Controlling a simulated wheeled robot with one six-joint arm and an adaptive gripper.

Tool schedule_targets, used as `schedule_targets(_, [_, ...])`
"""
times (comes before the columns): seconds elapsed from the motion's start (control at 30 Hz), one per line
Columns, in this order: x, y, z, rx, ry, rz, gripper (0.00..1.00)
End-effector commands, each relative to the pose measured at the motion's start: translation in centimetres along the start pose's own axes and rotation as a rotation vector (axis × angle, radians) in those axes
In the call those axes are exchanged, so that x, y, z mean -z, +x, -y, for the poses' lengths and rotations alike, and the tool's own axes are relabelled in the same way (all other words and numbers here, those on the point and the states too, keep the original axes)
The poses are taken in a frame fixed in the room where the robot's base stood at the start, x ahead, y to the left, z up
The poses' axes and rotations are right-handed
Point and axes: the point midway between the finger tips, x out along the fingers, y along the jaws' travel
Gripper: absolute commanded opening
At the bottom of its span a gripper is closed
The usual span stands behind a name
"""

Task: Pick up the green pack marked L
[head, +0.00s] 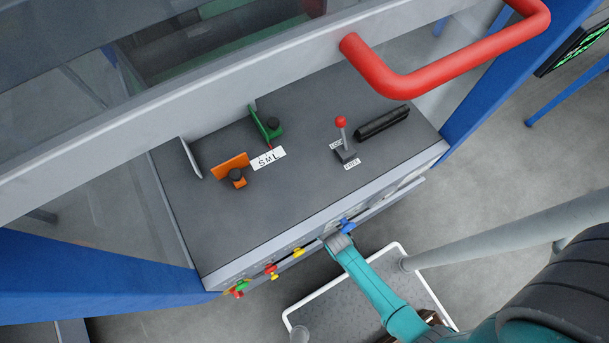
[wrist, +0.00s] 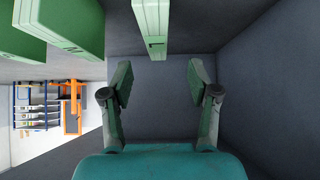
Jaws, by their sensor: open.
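In the wrist view a green pack (wrist: 152,24) stands on edge at top centre, cut off by the frame top. Its narrow face carries a small mark that looks like an L, though too small to be certain. My gripper (wrist: 160,82) is open and empty, with its two fingers apart below that pack. The pack lies ahead of the gap between the fingers, and I see no contact. In the head view my gripper is hidden.
Grey walls (wrist: 265,75) enclose the right side in the wrist view. The head view shows a dark console (head: 260,215) with a red-topped lever (head: 341,124) and a red handle (head: 440,75) above.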

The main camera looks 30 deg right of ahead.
Motion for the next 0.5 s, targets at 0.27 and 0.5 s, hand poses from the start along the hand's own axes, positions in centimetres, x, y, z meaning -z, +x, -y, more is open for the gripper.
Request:
schedule_targets(0.27, [0.1, 2.8, 0.0, 0.000, 0.000, -0.001, 0.60])
schedule_targets(0.5, [0.0, 4.1, -0.2, 0.000, 0.000, -0.001, 0.60])
